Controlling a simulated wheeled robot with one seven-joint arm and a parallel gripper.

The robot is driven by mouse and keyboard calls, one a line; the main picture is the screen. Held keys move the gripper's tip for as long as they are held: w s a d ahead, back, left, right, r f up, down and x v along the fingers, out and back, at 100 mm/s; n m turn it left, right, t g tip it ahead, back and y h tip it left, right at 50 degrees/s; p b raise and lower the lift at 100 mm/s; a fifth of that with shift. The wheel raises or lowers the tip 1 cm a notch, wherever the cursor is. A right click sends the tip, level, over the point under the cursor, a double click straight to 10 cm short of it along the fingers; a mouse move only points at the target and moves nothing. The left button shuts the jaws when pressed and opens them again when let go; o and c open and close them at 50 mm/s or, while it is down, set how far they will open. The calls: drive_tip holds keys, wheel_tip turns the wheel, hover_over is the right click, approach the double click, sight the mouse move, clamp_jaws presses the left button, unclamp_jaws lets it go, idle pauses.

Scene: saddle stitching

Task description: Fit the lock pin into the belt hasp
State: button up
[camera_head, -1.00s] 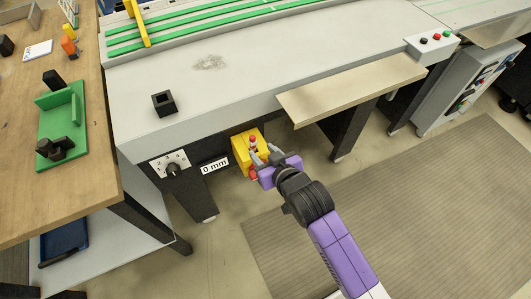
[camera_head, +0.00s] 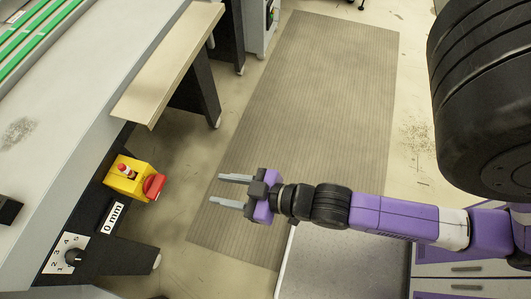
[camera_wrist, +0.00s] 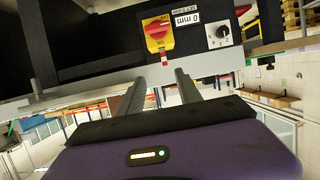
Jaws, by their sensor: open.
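A yellow switch box (camera_head: 128,176) with a red rotary knob (camera_head: 154,186) is on the dark side of the machine. A small red-and-white pin (camera_head: 122,169) stands at the box's top; how deep it sits cannot be told. The box (camera_wrist: 151,44) shows upside down in the wrist view, with the pin (camera_wrist: 164,59) at its edge. I cannot make out a separate hasp. My gripper (camera_head: 233,190) is open and empty, to the right of the box and apart from it. Its fingers point left toward the box in the head view.
A "0 mm" label (camera_head: 113,217) and a numbered dial (camera_head: 74,257) are beside the box. A beige shelf (camera_head: 168,62) juts from the machine above. A grey mat (camera_head: 300,110) covers the floor at the right. The space between gripper and box looks clear.

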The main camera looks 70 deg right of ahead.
drive_tip(key=s+r+t, duration=0.1)
drive_tip(key=s+r, duration=0.9)
drive_tip(key=s, duration=0.1)
drive_tip(key=shift+s, duration=0.25)
drive_tip(key=shift+d, duration=0.15)
